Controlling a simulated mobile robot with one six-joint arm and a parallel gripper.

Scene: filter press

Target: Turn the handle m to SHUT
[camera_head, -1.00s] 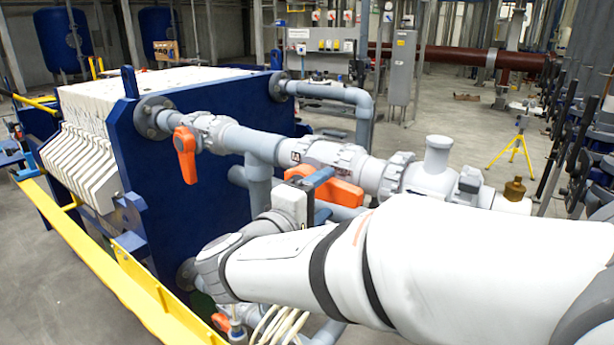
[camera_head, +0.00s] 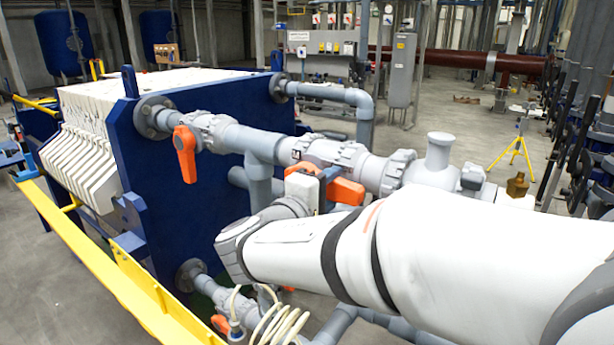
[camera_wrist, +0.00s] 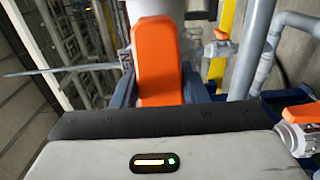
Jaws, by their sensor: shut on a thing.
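An orange lever handle (camera_head: 345,190) sits on the grey-white pipe valve in the middle of the head view, partly hidden by my gripper (camera_head: 326,177). I take it to be handle m, though no letter on it is legible. In the wrist view the orange handle (camera_wrist: 157,58) stands upright in the picture, between the dark blue fingers of my gripper (camera_wrist: 157,92). The fingers are shut on it from both sides. Their tips are partly hidden. No SHUT mark can be read.
Another orange handle (camera_head: 185,153) hangs down from the valve at the left of the same pipe. The blue press plate (camera_head: 220,120) stands behind the pipes. A yellow rail (camera_head: 95,270) runs along the left. A cream hose (camera_head: 280,322) loops below my wrist.

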